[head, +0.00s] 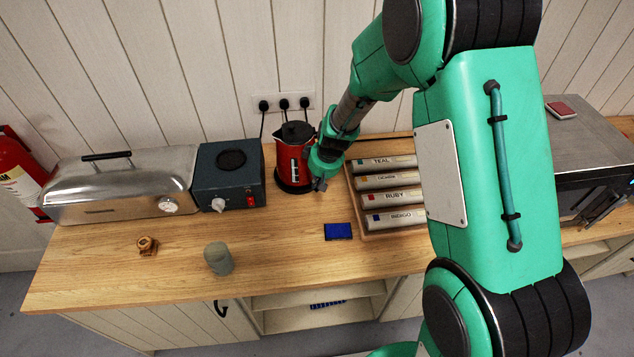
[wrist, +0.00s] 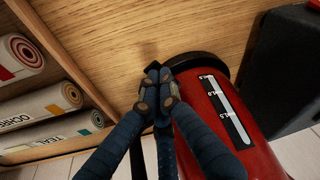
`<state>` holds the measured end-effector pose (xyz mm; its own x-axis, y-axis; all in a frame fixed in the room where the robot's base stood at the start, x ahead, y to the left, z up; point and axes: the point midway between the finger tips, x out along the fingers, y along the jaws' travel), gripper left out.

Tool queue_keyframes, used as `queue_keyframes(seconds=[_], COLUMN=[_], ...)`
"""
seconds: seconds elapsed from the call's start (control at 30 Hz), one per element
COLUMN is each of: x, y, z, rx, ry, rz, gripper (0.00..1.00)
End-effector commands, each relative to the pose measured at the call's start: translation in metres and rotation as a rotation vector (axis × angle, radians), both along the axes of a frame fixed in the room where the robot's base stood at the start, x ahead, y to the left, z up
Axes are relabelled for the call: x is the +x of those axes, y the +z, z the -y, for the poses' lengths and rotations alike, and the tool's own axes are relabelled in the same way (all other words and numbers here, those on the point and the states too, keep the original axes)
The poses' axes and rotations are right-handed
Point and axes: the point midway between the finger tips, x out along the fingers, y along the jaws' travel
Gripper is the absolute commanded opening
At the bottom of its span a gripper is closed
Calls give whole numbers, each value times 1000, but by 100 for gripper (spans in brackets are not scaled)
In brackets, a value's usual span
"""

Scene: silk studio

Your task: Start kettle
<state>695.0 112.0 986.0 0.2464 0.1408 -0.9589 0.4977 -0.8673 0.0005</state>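The red kettle (head: 287,160) with a black lid stands upright on a black base at the back of the wooden counter, between the dark blue box and the tray of rolls. My gripper (head: 319,185) is at the kettle's right side, low down by its base, pointing down. In the wrist view the kettle (wrist: 240,145) fills the right side, with a clear level strip on its red wall. There my gripper (wrist: 157,85) has its fingertips together, with nothing seen between them, beside the black base rim. I cannot tell whether the tips touch it. No switch is clearly visible.
A wooden tray (head: 358,210) of labelled silk rolls lies just right of my gripper. The dark blue box (head: 230,177) is close on the kettle's left. A blue pad (head: 338,231), a grey-green cylinder (head: 218,259) and a small wooden item (head: 147,246) lie nearer the front, with bare counter between.

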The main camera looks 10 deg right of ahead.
Motion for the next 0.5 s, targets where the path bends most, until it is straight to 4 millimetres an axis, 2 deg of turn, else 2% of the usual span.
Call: queue_keyframes(seconds=[0.33, 0.5], x=[-3, -3], y=[-18, -15], z=[1, 1], rx=[1, 1], ry=[1, 0], rz=[2, 0], gripper=[0, 0])
